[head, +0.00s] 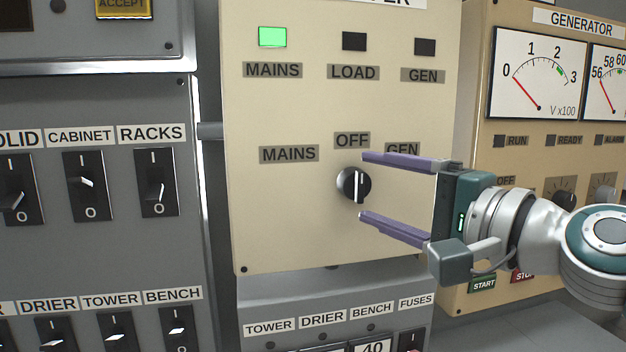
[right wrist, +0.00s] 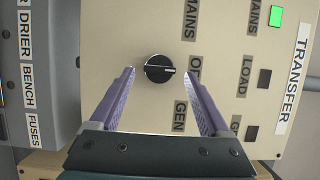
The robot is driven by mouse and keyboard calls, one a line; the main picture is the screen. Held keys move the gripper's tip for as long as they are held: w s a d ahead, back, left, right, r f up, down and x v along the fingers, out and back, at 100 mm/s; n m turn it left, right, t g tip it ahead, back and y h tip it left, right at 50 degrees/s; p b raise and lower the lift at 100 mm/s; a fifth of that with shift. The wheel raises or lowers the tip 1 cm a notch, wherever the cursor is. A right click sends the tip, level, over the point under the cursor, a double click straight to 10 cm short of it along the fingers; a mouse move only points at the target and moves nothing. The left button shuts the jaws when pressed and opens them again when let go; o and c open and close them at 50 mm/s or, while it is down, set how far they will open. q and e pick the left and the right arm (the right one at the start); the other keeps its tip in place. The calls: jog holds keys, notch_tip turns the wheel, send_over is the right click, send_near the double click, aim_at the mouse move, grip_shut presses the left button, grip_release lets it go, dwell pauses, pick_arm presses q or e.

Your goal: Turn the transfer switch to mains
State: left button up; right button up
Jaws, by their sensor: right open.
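The transfer switch is a round black knob (head: 352,186) with a white pointer line on the cream transfer panel (head: 270,220). The line stands upright, toward the OFF label (head: 352,140). The MAINS label (head: 289,154) is up and left of the knob; the GEN label is partly hidden by a finger. My right gripper (head: 364,187) is open, with one purple finger above the knob and one below. In the right wrist view the knob (right wrist: 158,69) lies between the fingertips (right wrist: 159,72), with a gap on each side. My left gripper is not in view.
The green mains lamp (head: 272,37) is lit; the load lamp (head: 354,41) and gen lamp (head: 425,47) are dark. A grey breaker panel (head: 110,245) is on the left, the generator panel (head: 478,120) on the right, and a fuse panel (head: 300,290) below.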

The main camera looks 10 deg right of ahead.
jog(key=shift+x, duration=1)
jog(key=shift+c, duration=0.2)
grip_shut()
